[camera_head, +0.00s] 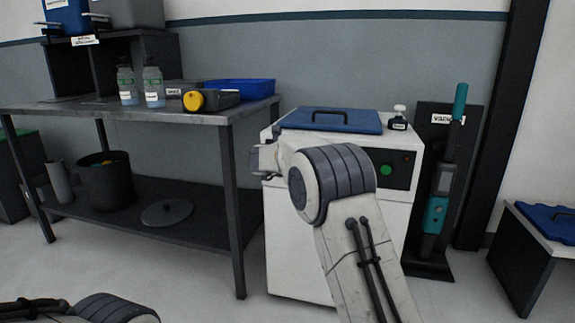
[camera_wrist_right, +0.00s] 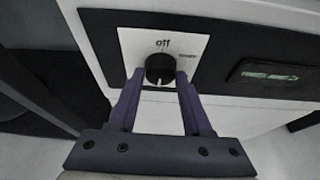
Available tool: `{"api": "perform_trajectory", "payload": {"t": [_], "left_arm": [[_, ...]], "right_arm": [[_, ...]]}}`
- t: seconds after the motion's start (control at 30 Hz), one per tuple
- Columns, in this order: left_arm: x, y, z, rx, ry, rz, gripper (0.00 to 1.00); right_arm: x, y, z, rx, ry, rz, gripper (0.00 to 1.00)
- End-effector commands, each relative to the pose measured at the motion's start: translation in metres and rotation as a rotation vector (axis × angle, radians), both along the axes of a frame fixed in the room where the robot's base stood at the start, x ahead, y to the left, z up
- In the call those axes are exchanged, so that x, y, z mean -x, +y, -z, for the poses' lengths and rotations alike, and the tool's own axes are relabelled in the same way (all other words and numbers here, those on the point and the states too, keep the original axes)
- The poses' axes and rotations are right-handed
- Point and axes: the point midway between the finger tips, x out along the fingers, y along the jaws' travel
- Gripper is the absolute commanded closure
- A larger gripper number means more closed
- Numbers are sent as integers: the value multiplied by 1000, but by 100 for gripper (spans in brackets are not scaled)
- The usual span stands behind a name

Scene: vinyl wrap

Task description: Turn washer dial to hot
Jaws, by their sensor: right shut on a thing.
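The washer (camera_head: 300,240) is a white box with a blue lid (camera_head: 330,121), right of the table in the head view. Its black dial (camera_wrist_right: 159,69) sits on a white plate (camera_wrist_right: 130,43) in the right wrist view. "off" is printed above the dial and a smaller, unreadable label is at its right. A pale mark shows on the dial's lower part. My right gripper (camera_wrist_right: 160,82) is shut on the dial, a purple finger on each side. In the head view my right arm hides the dial. My left gripper is out of view; only part of that arm shows.
A dark display (camera_wrist_right: 268,74) is right of the dial. A green button (camera_head: 386,170) is on the washer front. A metal table (camera_head: 150,116) with bottles and a blue tray (camera_head: 240,88) stands at left. A vacuum (camera_head: 440,190) stands at right. Floor in front is clear.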

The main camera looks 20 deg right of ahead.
Motion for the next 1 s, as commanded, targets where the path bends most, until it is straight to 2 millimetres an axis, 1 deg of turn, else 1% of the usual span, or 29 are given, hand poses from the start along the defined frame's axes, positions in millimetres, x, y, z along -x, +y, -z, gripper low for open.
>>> {"api": "perform_trajectory", "payload": {"t": [0.13, 0.17, 0.2, 0.23, 0.53, 0.63, 0.77, 1.0], "left_arm": [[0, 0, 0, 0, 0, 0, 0], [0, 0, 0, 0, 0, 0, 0], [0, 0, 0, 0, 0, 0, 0], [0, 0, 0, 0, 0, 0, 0], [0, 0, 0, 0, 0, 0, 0], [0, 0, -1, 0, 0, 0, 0], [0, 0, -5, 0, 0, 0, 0], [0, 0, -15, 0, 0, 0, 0]], "right_arm": [[-1, -1, 1, -1, -1, -1, 100], [-1, -1, 1, -1, -1, -1, 43], [-1, -1, 1, 0, 0, -1, 28], [-1, -1, 1, 0, 0, -1, 21], [0, 0, 0, 0, 0, 0, 21], [4, 3, -4, 1, -1, -1, 21], [19, 13, -12, 2, 0, -2, 21], [56, 38, -31, 0, 0, -2, 21]]}}
